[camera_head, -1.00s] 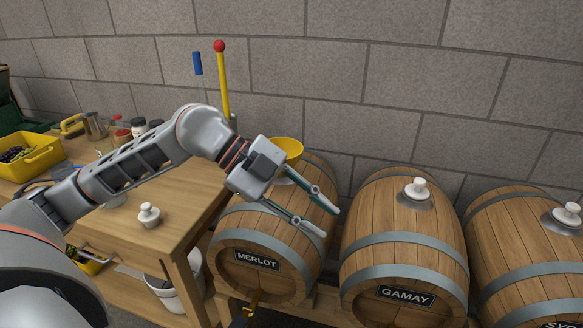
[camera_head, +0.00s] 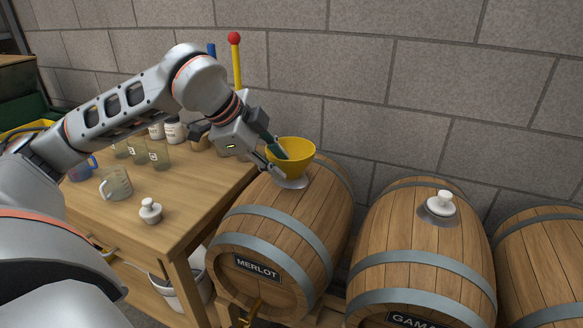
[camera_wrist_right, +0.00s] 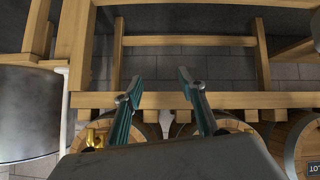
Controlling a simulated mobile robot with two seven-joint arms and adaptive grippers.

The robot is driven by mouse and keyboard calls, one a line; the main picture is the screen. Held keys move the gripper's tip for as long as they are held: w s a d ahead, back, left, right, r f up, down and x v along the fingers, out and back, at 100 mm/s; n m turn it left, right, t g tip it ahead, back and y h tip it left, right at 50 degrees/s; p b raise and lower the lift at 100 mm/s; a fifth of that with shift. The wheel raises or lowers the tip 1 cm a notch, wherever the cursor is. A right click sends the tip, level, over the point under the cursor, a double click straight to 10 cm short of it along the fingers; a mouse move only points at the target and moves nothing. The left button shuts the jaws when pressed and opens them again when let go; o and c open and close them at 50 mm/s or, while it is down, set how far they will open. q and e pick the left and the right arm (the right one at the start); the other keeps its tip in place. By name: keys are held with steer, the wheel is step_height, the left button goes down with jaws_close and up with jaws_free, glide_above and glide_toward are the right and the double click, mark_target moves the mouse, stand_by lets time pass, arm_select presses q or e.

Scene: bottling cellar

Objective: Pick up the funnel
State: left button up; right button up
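The yellow funnel (camera_head: 296,146) stands upright on top of the barrel labelled MERLOT (camera_head: 262,222), over a grey metal plate (camera_head: 292,182). My left gripper (camera_head: 283,166) is at the near left side of the funnel. Its fingers are apart: one overlaps the inside of the bowl, the other is lower, by the outer wall. I cannot tell whether either touches it. My right gripper (camera_wrist_right: 160,80) shows in the right wrist view, open and empty, facing the wooden rack with barrels behind it.
A wooden table (camera_head: 195,215) on the left holds a white stopper (camera_head: 150,210), a glass jug (camera_head: 115,184) and several jars. A second barrel (camera_head: 425,250) with a white stopper (camera_head: 441,203) stands to the right. A block wall (camera_head: 450,90) closes the back.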

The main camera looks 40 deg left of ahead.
arm_select(q)
steer(key=x, duration=0.4)
steer(key=shift+f, duration=0.2)
steer(key=shift+r, duration=0.1)
jaws_close()
steer(key=shift+r, duration=0.15)
